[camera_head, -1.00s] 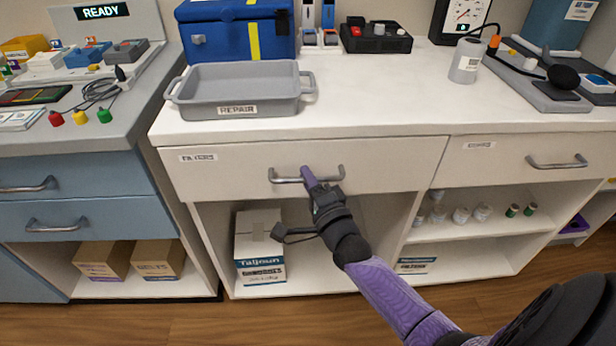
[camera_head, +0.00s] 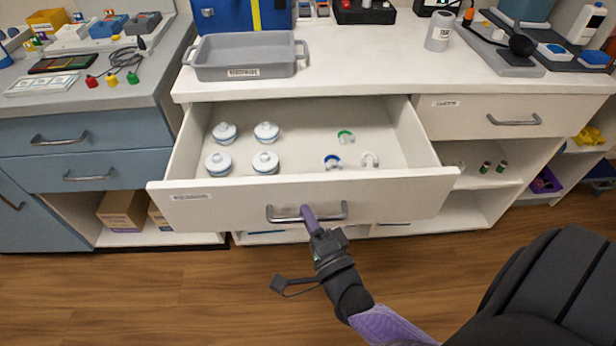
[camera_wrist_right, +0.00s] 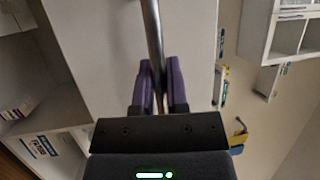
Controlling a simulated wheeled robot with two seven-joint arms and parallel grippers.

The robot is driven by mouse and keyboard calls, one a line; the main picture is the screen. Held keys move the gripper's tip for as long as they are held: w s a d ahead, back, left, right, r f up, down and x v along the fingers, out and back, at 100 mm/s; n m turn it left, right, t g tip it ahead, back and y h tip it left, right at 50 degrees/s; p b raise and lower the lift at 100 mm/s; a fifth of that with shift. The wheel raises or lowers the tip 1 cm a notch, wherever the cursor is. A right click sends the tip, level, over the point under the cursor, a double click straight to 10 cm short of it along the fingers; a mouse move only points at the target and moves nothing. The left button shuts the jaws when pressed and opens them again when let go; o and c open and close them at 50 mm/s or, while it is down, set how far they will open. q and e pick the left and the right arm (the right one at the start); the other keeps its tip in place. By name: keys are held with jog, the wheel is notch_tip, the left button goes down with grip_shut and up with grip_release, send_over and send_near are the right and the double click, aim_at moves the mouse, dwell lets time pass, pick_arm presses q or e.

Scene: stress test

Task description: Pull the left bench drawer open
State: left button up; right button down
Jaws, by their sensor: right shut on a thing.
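The left bench drawer (camera_head: 400,205) stands pulled well out from the white bench in the head view. Its bar handle (camera_head: 285,214) is on the front panel. My right gripper (camera_head: 308,214) is at the middle of that handle. In the right wrist view, the purple fingers (camera_wrist_right: 159,82) are shut on the metal handle bar (camera_wrist_right: 154,35), one on each side. Inside the drawer are several lidded pale jars (camera_head: 266,131) and small ring-like pieces, one green (camera_head: 346,136), one blue (camera_head: 332,161) and one white (camera_head: 370,158). My left gripper is not in view.
A grey tray (camera_head: 246,73) sits on the bench top above the drawer. The right drawer (camera_head: 500,115) is closed. Blue cabinets (camera_head: 75,160) stand on the left. The wooden floor (camera_head: 180,300) before the bench is clear.

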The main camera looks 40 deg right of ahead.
jog(key=s+a+p, duration=0.1)
jog(key=s+a, duration=0.2)
jog(key=s, duration=0.2)
jog(key=shift+s+a, duration=0.2)
jog(key=shift+s, duration=0.1)
jog(key=c, duration=0.7)
grip_release()
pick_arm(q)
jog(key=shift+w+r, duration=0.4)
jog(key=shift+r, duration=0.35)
pick_arm(e)
jog(key=shift+o, duration=0.3)
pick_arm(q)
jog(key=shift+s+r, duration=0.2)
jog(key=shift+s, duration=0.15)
pick_arm(e)
jog(key=v, duration=1)
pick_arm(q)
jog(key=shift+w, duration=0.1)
pick_arm(e)
jog(key=shift+d, duration=0.1)
